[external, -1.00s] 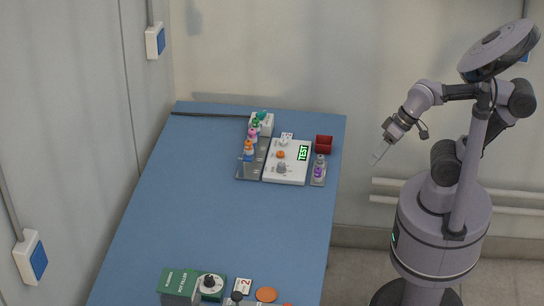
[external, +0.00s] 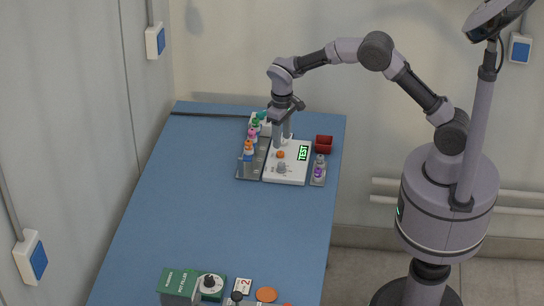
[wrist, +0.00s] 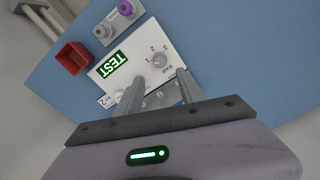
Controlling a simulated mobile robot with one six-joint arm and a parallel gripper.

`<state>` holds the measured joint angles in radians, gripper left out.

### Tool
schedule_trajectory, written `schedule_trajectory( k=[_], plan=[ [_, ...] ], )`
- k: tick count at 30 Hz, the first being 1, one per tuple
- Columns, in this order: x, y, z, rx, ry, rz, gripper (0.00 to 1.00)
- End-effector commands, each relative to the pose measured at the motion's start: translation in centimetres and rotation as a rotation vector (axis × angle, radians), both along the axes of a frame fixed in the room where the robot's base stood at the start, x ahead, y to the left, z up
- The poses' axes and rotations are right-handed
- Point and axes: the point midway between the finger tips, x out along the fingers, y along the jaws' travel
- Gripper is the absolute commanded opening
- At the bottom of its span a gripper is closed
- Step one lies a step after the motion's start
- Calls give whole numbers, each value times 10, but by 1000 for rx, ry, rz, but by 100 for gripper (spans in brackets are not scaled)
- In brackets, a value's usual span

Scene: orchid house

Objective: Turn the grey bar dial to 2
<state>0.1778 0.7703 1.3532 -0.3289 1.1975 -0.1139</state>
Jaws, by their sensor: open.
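The grey bar dial (external: 282,168) sits on the near part of a white panel (external: 298,175) on the blue table. In the wrist view the dial (wrist: 159,60) has the numbers 1, 2 and 3 and the word BAR printed around it. I cannot tell which number it points to. My gripper (external: 282,138) points down over the far part of the panel, beyond the dial and apart from it. In the wrist view its two fingers (wrist: 160,92) are spread, with no object held between them.
A green TEST display (external: 303,153) and an orange knob (external: 280,155) are on the panel. A red box (external: 324,144) stands at its far right. Trays with coloured pieces flank it. A green box (external: 180,286) stands near the front; the table's middle is clear.

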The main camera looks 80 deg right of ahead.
Motion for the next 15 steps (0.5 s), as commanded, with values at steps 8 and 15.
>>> schedule_trajectory(
  k=[8,15],
  plan=[
    [-1,0,-80,0,1,1,46],
    [0,0,-103,0,-1,0,46]
  ],
)
